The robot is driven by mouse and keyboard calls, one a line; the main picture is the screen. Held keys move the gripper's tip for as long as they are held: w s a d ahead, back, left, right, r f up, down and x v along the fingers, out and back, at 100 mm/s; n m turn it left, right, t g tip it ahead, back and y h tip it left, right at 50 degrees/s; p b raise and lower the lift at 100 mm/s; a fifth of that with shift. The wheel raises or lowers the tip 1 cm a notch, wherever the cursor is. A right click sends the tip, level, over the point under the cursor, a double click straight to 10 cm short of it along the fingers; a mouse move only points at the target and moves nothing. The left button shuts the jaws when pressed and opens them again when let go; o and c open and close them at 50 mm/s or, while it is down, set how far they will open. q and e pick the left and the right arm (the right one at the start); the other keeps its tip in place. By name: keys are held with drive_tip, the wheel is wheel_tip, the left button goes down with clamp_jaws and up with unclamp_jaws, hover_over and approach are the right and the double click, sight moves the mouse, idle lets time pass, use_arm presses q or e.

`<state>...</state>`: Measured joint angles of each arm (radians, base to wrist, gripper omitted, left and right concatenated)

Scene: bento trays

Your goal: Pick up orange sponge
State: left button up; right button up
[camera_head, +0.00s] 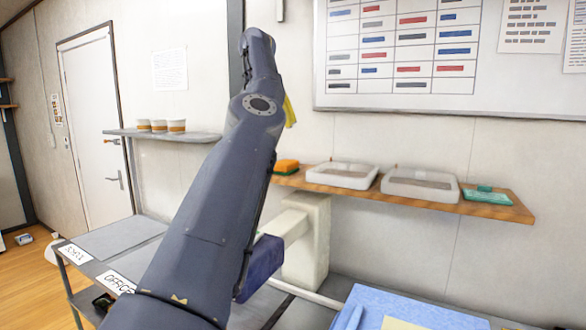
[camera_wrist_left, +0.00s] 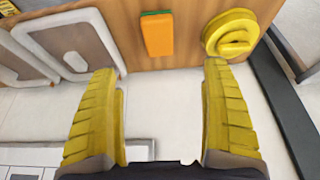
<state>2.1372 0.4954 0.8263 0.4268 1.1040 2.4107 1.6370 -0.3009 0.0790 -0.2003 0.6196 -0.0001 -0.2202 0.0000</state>
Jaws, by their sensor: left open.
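The orange sponge (camera_head: 286,166) lies at the left part of the wooden wall shelf in the head view, just right of my arm. In the left wrist view the sponge (camera_wrist_left: 157,35), orange with a green edge, lies on the wood beyond and between my fingertips. My left gripper (camera_wrist_left: 160,67) is open, its two yellow ribbed fingers wide apart with nothing between them. In the head view only a bit of yellow finger shows behind my arm. My right gripper is not in view.
Two white trays (camera_head: 342,175) (camera_head: 420,185) and a green item (camera_head: 487,195) share the wooden shelf (camera_head: 520,211). A round yellow object (camera_wrist_left: 232,35) lies beside the sponge in the wrist view. Cups (camera_head: 160,126) stand on a grey shelf. A whiteboard (camera_head: 540,98) hangs above.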

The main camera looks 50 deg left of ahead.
sight(285, 162)
use_arm(q)
drive_tip(key=x, duration=1.7)
drive_tip(key=shift+w+d+f, duration=0.1)
drive_tip(key=shift+d, duration=0.05)
drive_tip(key=shift+c, duration=0.2)
drive_tip(key=c, duration=1)
